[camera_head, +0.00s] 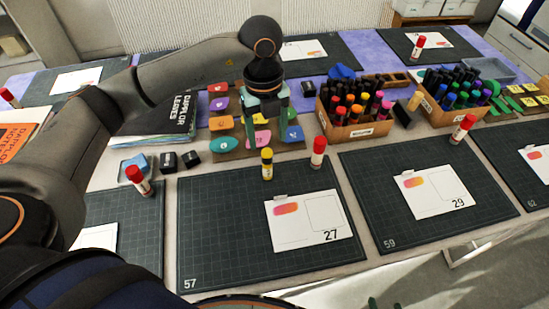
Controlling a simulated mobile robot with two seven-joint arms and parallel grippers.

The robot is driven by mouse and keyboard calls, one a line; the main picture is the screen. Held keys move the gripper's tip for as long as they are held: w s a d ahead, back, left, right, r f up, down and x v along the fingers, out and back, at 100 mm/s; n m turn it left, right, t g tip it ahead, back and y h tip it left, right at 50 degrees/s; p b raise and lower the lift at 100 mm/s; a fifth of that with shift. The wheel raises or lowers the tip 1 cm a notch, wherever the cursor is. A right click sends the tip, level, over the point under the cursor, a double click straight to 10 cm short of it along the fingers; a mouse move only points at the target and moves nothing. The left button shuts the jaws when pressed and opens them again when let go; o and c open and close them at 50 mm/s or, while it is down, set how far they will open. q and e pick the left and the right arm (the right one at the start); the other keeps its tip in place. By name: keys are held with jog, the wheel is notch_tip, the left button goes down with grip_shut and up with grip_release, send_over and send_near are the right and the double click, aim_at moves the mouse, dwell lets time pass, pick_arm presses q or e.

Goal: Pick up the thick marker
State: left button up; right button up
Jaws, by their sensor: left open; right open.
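A thick marker (267,165) with a yellow cap and pale body stands upright on the far edge of the cutting mat numbered 57 (215,240). More thick-looking markers with coloured caps stand in a cardboard box (345,133) to the right. My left gripper (267,135) points down above the coloured shapes, just beyond the yellow-capped marker in the picture. It is open, and nothing shows between its fingers. My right gripper is not in view.
A red-capped stick (318,153) stands close right of the yellow-capped marker. A card marked 27 (308,222) lies on the mat. A second marker box (443,112) stands further right. The mat's left half is clear.

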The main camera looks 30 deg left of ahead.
aim_at(266, 153)
pick_arm(q)
jog(key=shift+w+a+f, duration=0.1)
jog(key=shift+w+a, duration=0.1)
jog(key=shift+a, duration=0.3)
notch_tip(266, 153, down, 6)
jog(key=shift+d+f, duration=0.1)
jog(key=shift+f, duration=0.05)
jog(key=f, duration=0.5)
jog(key=shift+w+f+p, duration=0.2)
jog(key=shift+f+p, duration=0.1)
jog(key=c, duration=0.9)
